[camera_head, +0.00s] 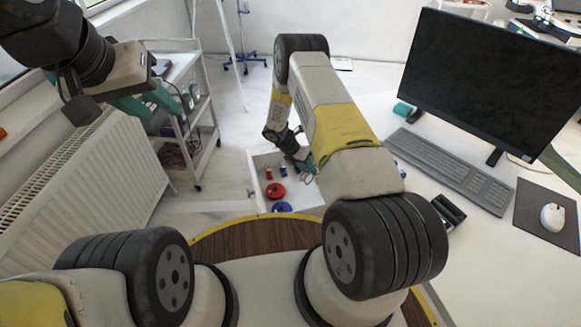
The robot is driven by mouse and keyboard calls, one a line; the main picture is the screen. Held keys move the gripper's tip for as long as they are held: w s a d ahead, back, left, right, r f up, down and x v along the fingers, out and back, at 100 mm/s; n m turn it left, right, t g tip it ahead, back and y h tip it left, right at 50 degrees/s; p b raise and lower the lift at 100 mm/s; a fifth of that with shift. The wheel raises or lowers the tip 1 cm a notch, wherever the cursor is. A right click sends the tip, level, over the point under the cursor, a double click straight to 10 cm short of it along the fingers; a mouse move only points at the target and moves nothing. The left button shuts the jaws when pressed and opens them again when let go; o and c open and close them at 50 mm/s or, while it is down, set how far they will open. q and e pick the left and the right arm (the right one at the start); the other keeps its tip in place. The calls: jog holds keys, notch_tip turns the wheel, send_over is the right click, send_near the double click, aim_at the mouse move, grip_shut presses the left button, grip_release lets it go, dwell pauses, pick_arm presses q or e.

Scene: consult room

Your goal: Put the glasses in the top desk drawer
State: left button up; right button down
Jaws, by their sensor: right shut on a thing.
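The top desk drawer (258,178) is pulled open beside the white desk, in the middle of the view. My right gripper (307,166) reaches down at the drawer's right side, close to the desk edge. It is shut on a small thin thing, seemingly the glasses (305,179); my arm and fingers hide most of it. I cannot tell whether it touches the drawer floor. My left gripper (150,104) is at the upper left, away from the drawer, with its teal fingers apart and nothing seen between them.
The drawer holds a red roll (275,190), a blue roll (282,207) and small red and blue items. On the desk are a monitor (490,80), keyboard (450,168) and mouse (552,217). A white cart (205,130) and a radiator (85,170) stand left.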

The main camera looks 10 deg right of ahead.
jog(key=a+f+n+t+y, duration=0.1)
jog(key=a+f+n+t, duration=0.25)
jog(key=n, duration=0.25)
send_near(301, 194)
jog(key=shift+n, duration=0.4)
jog(key=x, duration=0.4)
jog(key=shift+w+f, duration=0.1)
jog(key=shift+f, duration=0.05)
jog(key=shift+f, duration=0.15)
jog(key=c, duration=0.9)
grip_release()
jog(key=shift+c, duration=0.2)
